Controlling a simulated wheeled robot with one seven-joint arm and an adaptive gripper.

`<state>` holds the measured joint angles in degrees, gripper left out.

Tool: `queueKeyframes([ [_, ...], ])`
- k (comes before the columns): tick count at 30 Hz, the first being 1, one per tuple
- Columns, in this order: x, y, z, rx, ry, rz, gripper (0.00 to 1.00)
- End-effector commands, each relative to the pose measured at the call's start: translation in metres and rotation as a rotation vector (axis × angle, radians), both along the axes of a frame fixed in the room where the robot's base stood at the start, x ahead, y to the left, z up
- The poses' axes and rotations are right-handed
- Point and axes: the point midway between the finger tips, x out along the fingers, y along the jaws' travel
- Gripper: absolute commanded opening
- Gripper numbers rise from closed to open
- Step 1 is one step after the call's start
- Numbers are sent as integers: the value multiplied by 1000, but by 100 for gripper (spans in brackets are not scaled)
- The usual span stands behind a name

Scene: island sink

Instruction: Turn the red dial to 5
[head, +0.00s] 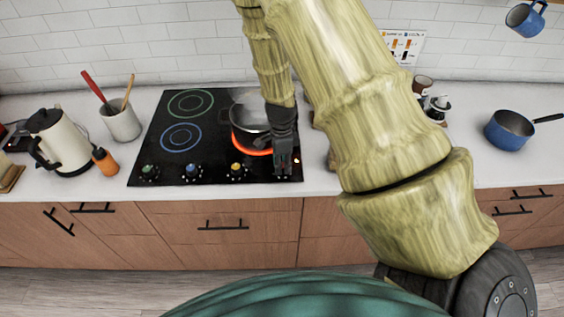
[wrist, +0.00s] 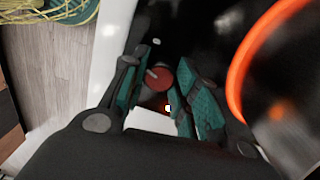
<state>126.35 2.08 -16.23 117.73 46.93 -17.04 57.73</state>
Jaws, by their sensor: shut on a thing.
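The red dial (wrist: 159,79) shows in the wrist view between the two teal-padded fingers of my gripper (wrist: 157,89). A pale pointer mark lies at its upper left; no number on it is legible. My gripper is shut on the dial. In the head view my gripper (head: 283,165) points down at the front right of the black cooktop (head: 160,140) and hides the red dial. The burner ring (head: 263,152) under the pot glows orange, and it also glows in the wrist view (wrist: 237,75).
A dark steaming pot (head: 244,132) stands on the glowing burner, close behind my gripper. Green, blue and yellow dials (head: 237,171) line the cooktop's front left. A kettle (head: 60,140) and utensil crock (head: 121,121) stand at left. A blue saucepan (head: 509,131) sits at right.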

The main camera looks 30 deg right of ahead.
Motion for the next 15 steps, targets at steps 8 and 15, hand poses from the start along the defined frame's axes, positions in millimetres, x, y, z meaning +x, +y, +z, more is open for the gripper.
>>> queueKeyframes([
  [8, 1, -1, 1, -3, -2, -11, 6],
  [15, 0, -1, 1, -2, -1, -10, 40],
])
